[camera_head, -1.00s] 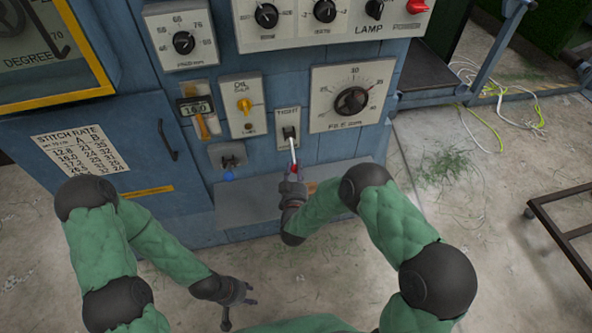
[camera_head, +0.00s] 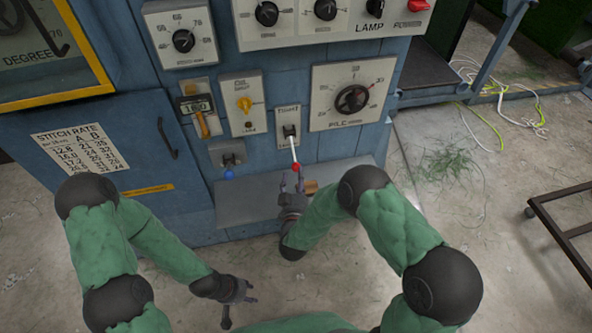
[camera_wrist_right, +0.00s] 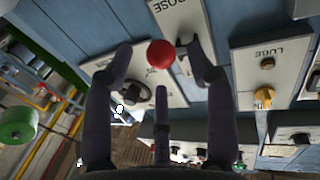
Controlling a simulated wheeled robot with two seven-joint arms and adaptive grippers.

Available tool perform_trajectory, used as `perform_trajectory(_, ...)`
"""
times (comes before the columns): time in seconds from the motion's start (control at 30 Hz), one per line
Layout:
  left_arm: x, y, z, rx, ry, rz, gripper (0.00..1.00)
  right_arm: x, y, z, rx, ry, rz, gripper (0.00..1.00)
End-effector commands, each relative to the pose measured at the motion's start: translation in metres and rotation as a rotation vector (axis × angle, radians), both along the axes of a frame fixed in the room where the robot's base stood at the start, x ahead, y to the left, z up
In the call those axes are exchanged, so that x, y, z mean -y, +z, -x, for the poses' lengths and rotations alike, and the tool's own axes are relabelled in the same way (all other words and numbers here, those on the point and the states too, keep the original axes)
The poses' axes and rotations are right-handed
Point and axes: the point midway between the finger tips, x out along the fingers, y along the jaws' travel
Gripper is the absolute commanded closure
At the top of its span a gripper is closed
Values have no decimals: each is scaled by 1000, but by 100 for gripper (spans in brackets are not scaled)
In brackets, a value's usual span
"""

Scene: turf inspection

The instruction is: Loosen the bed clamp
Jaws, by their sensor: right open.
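The bed clamp lever (camera_head: 293,148) is a pale rod on a small plate (camera_head: 288,114) whose top label reads TIGHT. It points down, toward the lower end of its plate. Its red ball knob (camera_head: 296,167) is at the bottom end and also shows in the right wrist view (camera_wrist_right: 161,54). My right gripper (camera_head: 292,182) is open just below the knob. In the right wrist view its fingers stand apart on both sides of the knob, with no clear grip on it. My left gripper (camera_head: 246,292) hangs open and empty above the floor.
A blue-knobbed switch (camera_head: 229,168) sits left of the lever. The feed dial (camera_head: 352,99) is on the right and the yellow oil knob (camera_head: 244,104) is up left. A grey ledge (camera_head: 245,208) juts out below. A dark metal frame (camera_head: 565,230) stands at far right.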

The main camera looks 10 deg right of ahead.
Motion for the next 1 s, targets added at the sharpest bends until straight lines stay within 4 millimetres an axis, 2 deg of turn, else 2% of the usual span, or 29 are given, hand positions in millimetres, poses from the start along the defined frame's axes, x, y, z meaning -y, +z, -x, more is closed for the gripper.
perform_trajectory(0.03,0,0,0,0,0,0,60,-3,-1,11,-2,3,1,44)
perform_trajectory(0.2,0,0,0,0,0,0,60,-11,-1,43,-4,5,0,44)
perform_trajectory(0.4,0,0,0,0,0,0,60,-15,-2,66,-3,2,-1,44)
perform_trajectory(0.6,0,0,0,0,0,0,60,-16,-2,73,-2,1,1,44)
perform_trajectory(1.0,0,0,0,0,0,0,60,-16,-2,72,-2,1,1,44)
